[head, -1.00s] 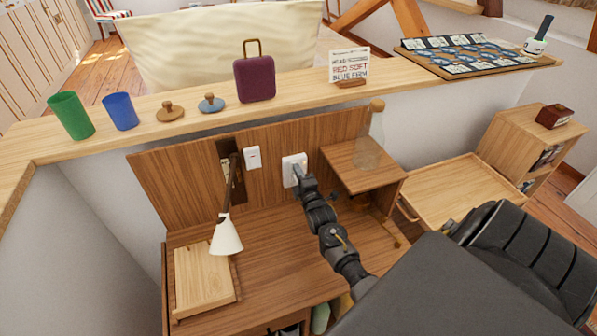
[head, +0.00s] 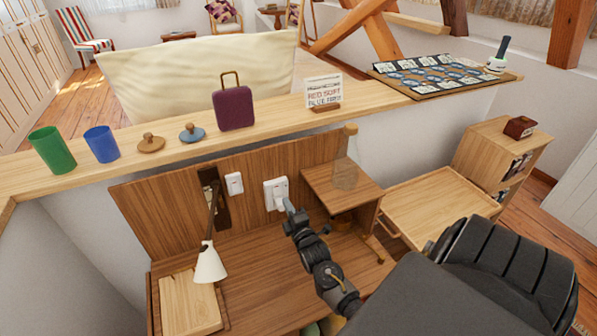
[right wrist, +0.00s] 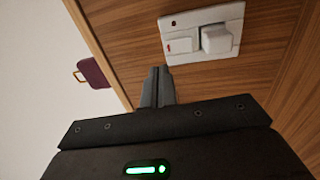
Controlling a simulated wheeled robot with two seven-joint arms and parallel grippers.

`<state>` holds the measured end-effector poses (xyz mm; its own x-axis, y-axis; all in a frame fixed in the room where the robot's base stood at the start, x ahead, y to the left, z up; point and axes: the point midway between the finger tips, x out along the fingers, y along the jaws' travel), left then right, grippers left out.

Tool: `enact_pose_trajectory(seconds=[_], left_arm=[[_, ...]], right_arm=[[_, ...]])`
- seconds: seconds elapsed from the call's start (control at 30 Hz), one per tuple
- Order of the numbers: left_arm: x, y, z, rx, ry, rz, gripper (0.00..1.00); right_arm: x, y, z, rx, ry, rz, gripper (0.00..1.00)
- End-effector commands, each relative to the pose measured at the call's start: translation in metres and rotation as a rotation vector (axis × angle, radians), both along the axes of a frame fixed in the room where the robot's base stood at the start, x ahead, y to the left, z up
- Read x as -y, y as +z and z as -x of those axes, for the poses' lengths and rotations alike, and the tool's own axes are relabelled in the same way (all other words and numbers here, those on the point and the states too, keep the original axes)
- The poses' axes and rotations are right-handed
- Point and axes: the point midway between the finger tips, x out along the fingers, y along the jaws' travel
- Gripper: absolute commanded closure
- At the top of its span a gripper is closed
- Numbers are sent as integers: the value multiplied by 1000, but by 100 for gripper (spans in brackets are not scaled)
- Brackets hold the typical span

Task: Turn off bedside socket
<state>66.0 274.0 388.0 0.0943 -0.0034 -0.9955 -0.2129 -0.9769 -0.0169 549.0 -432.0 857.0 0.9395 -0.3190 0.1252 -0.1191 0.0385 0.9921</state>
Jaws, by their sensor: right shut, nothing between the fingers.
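The bedside socket (head: 270,196) is a white plate on the wooden back panel. In the right wrist view the socket (right wrist: 203,20) carries a flat rocker with a red mark on its left half and a raised white block on its right. A small dark red dot sits above the rocker. My right gripper (head: 288,204) is shut and empty, just below and right of the plate in the head view. In the right wrist view its fingertips (right wrist: 160,70) show below the rocker, apart from the plate in the picture. My left gripper is not in view.
A white wall switch (head: 234,183) and a lamp (head: 210,263) are left of the socket. A glass bottle (head: 346,172) stands on the small shelf (head: 325,187) to the right. The ledge above holds cups, a purple case (head: 234,108) and a sign (head: 323,90).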

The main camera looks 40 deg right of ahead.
Motion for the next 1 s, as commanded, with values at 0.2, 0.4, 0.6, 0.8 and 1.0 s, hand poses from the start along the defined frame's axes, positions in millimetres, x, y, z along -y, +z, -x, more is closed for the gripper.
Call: enact_pose_trajectory(seconds=[0.2,0.4,0.6,0.8,1.0], left_arm=[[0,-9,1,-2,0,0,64],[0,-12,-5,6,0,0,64],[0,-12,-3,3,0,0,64],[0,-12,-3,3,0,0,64],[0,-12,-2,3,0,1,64]], right_arm=[[-14,2,43,-1,-1,-1,100],[-21,5,63,-1,-1,-1,100],[-23,7,68,-1,-1,-1,100],[-23,7,68,-1,-1,-1,100],[-23,7,68,-1,-1,-1,100]])
